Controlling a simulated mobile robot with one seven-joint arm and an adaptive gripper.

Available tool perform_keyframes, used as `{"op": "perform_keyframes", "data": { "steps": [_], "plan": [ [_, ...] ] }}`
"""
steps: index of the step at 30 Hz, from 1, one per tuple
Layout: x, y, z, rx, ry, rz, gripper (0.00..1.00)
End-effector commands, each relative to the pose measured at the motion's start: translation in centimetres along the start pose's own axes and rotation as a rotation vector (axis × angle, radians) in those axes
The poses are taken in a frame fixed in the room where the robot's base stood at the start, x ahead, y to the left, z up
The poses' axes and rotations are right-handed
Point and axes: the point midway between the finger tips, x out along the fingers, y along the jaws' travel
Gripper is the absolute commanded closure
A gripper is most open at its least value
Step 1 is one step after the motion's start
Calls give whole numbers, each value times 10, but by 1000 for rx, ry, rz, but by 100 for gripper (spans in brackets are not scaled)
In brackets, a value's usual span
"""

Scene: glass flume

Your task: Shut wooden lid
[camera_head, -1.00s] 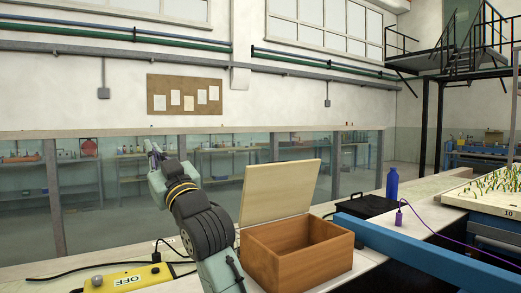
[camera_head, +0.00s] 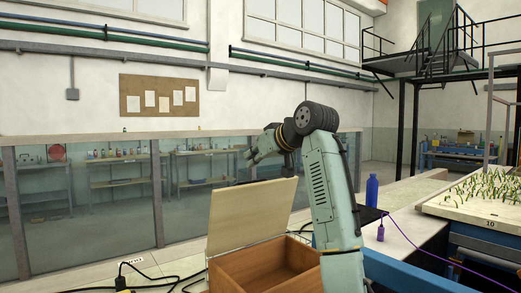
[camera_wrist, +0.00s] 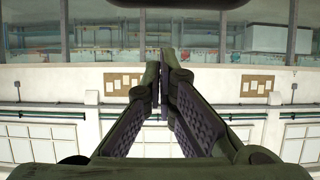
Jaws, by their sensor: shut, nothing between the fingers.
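The wooden box (camera_head: 268,268) stands on the bench at the bottom middle of the head view, its dark inside showing. Its pale wooden lid (camera_head: 248,214) stands open, leaning back from the rear of the box. My arm rises in front of the box's right side and bends left at the top. My gripper (camera_head: 250,157) is in the air above the lid's top edge in the picture; its depth relative to the lid is hard to tell. In the wrist view the fingers (camera_wrist: 160,65) are together and empty. Neither box nor lid shows there.
A glass wall (camera_head: 110,190) runs behind the bench. A blue bottle (camera_head: 372,189), a purple cable (camera_head: 420,245) and a planted tray (camera_head: 478,195) are to the right. A blue beam (camera_head: 415,275) lies right of the box. Black cables (camera_head: 130,275) lie at the lower left.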

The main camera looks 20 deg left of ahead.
Motion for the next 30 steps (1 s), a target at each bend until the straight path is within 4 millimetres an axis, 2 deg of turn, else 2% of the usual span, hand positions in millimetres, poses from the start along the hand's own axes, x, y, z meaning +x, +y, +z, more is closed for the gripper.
{"op": "perform_keyframes", "data": {
  "steps": [5,9,15,30],
  "plan": [
    [40,0,-2,2,-4,-2,100],
    [27,1,15,0,1,2,100],
    [17,1,28,1,0,1,100],
    [14,0,32,1,6,1,100]
  ]
}}
